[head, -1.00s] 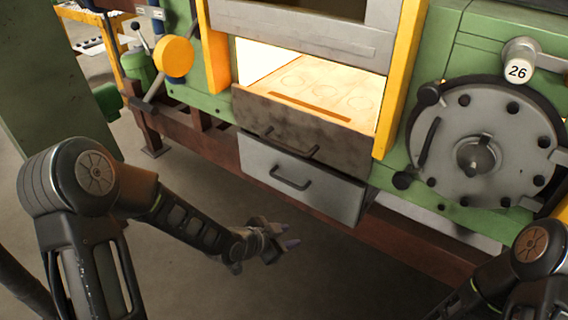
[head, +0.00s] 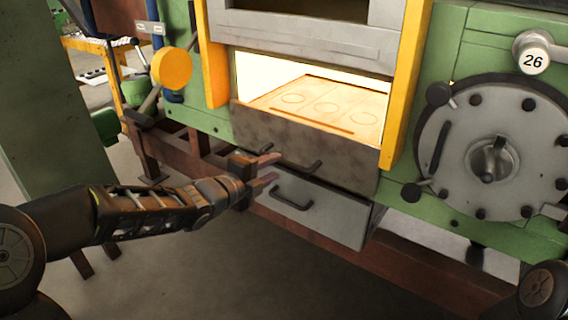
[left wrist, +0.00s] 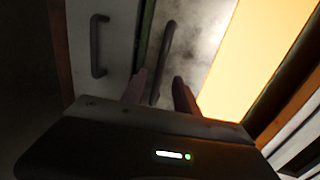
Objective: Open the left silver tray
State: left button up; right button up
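The left silver tray (head: 335,212) is the grey drawer front under the furnace opening, with a dark bar handle (head: 290,201). In the left wrist view the silver front (left wrist: 112,28) and its handle (left wrist: 98,46) lie to the left of my fingers. Just above it is a darker, stained front (head: 335,147) with its own bar handle (head: 312,167). My left gripper (head: 277,168) is open and empty at the left end of that upper handle. In the left wrist view the upper handle (left wrist: 164,55) lines up between my parted fingers; contact cannot be told. My right gripper is out of view.
The furnace opening glows above a pale floor plate (head: 320,103). Yellow posts (head: 405,85) flank it. A large round hatch (head: 490,150) with knobs is at the right. A yellow disc (head: 171,68) is at the left. Open floor lies in front.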

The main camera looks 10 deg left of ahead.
aim_at(282, 163)
pick_arm(q)
jog(key=x, duration=0.5)
jog(key=shift+w+d, duration=0.15)
jog(key=shift+w, duration=0.2)
jog(key=shift+c, duration=0.5)
grip_shut()
dwell(0.6)
